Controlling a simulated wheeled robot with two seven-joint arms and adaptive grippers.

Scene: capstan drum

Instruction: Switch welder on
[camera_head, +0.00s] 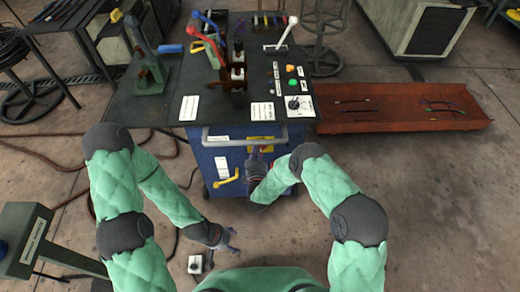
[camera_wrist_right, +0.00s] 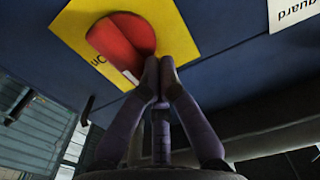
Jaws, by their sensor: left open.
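The blue cabinet (camera_head: 215,150) under the dark worktop carries a yellow plate (camera_head: 268,142) on its front, partly hidden by my right gripper (camera_head: 254,155). In the right wrist view the yellow plate (camera_wrist_right: 190,45) bears a red rotary knob (camera_wrist_right: 112,38) and an "On" label (camera_wrist_right: 99,59). My right gripper's fingertips (camera_wrist_right: 160,65) are together beside the knob's edge; I cannot tell whether they touch it. My left gripper (camera_head: 230,240) is open and empty, low in front of the cabinet, away from the switch.
A grey rail (camera_head: 225,139) runs across the cabinet's front above the plate. A yellow handle (camera_head: 226,179) sits lower left. The worktop (camera_head: 150,108) holds levers, buttons and labels. A rusty tray (camera_head: 400,118) lies right; cables cover the floor at left.

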